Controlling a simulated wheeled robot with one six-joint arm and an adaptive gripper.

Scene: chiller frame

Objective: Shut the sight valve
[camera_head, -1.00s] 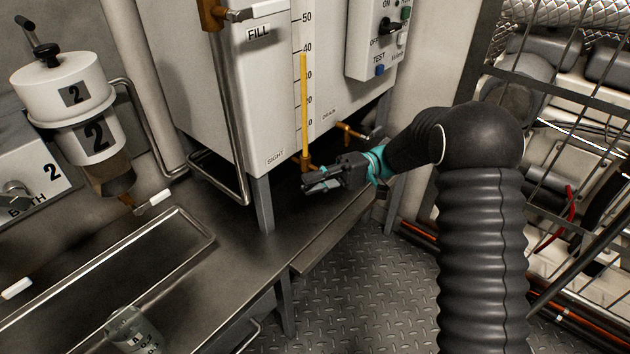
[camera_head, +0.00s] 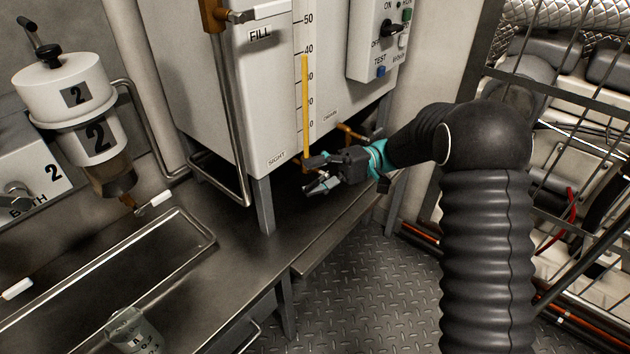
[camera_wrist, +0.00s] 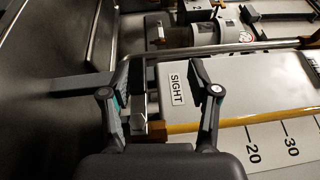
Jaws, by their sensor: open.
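The sight valve (camera_wrist: 155,130) is a small brass fitting at the foot of the yellow sight tube (camera_head: 305,108), by the SIGHT label (camera_wrist: 176,88). A pale lever-like piece (camera_wrist: 139,113) shows beside the brass in the wrist view. My gripper (camera_head: 312,175) is at the tank's lower front edge, just below the tube, and hides most of the valve in the head view. In the wrist view my gripper (camera_wrist: 159,63) is open, with its fingers either side of the valve area. I cannot tell whether a finger touches the lever.
The drain valve (camera_head: 350,131) sits to the right of my gripper. The white tank (camera_head: 270,90) stands on legs above a metal bench (camera_head: 240,260). A bent pipe (camera_head: 222,185) runs at left. A wire cage (camera_head: 475,60) stands at right.

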